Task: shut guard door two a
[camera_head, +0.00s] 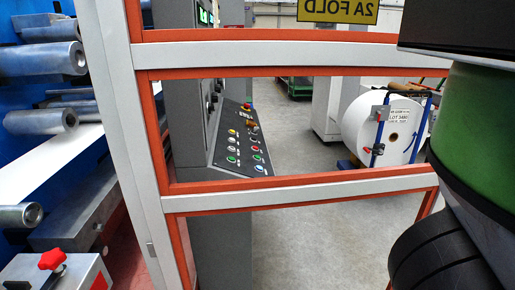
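A framed guard door (300,199) with silver rails and orange-red edging fills the middle of the head view. Its slanted silver post (118,110) stands at the left. Through its open panels I see the floor beyond. A yellow sign (337,10) at the top reads "2A FOLD" in reversed lettering and is cut off by the upper edge. The door's right end is hidden behind dark and green parts at the right, which look like my own arm. No latch or handle is clear, and I cannot tell the door's angle to its opening. My gripper is not in view.
Left of the post is a blue machine with steel rollers (45,60) and a white web (50,160). A red knob (52,259) tops a box at lower left. Behind the door stand a control console (240,140) and a white paper roll (385,128); grey floor (310,240) lies clear.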

